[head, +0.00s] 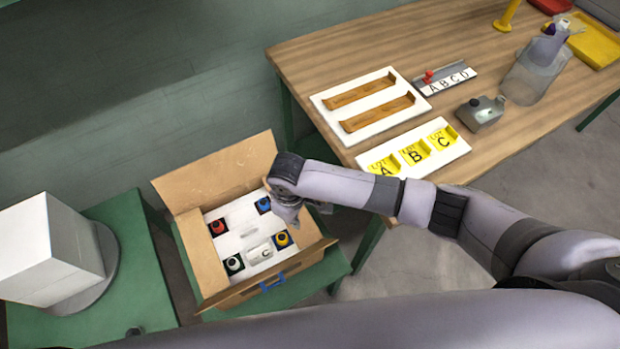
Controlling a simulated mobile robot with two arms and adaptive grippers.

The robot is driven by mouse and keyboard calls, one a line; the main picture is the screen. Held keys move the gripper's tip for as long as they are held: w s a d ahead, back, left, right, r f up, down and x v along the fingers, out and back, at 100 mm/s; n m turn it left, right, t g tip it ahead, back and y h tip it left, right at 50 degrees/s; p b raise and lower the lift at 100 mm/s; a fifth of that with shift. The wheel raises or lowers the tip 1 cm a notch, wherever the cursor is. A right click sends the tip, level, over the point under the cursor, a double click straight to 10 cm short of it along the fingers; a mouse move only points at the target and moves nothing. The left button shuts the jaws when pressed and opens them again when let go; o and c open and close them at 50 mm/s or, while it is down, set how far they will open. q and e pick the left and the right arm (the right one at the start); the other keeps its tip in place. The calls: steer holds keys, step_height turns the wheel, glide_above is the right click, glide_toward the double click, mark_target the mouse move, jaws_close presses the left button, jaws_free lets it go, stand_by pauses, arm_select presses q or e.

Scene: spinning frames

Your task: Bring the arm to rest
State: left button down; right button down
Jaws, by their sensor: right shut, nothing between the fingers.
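My right arm reaches in from the right, across the floor gap beside the wooden table (455,75). My right gripper (290,215) points down over the right side of an open cardboard box (195,250). It is shut and empty, and is partly hidden by my own wrist. My left gripper is out of view.
The box stands on a green table (330,268), near a white block on a round base (45,250). The wooden table holds a tray with brown racks (328,110), a yellow-marked A B C board (452,151), a grey device (478,113) and a spray bottle (541,65).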

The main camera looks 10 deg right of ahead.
steer(key=s+a+r+m+y, duration=0.1)
steer(key=s+a+r+y, duration=0.35)
steer(key=s, duration=0.25)
steer(key=d+r+m+t, duration=0.1)
steer(key=d, duration=0.1)
steer(key=s+d+r+m, duration=0.1)
steer(key=d, duration=0.2)
steer(key=d+r+m+t, duration=0.1)
steer(key=d, duration=0.1)
steer(key=shift+s+d+r+m+t+h, duration=0.3)
steer(key=shift+s+d+h, duration=0.05)
steer(key=shift+s+d, duration=0.05)
steer(key=s+d+r+m+t+h, duration=0.1)
steer(key=s+d+m+h, duration=0.15)
steer(key=d, duration=0.55)
steer(key=s+d+r+m+h, duration=0.15)
steer(key=s+d, duration=0.25)
steer(key=d, duration=0.4)
step_height(320, 180, down, 28)
steer(key=s+g, duration=0.1)
steer(key=s+d+f+n+g+b, duration=0.1)
steer(key=s+d+f, duration=0.2)
steer(key=s+f, duration=1.2)
steer(key=shift+s+f+g, duration=0.15)
steer(key=shift+s+g, duration=0.15)
steer(key=shift+s, duration=0.55)
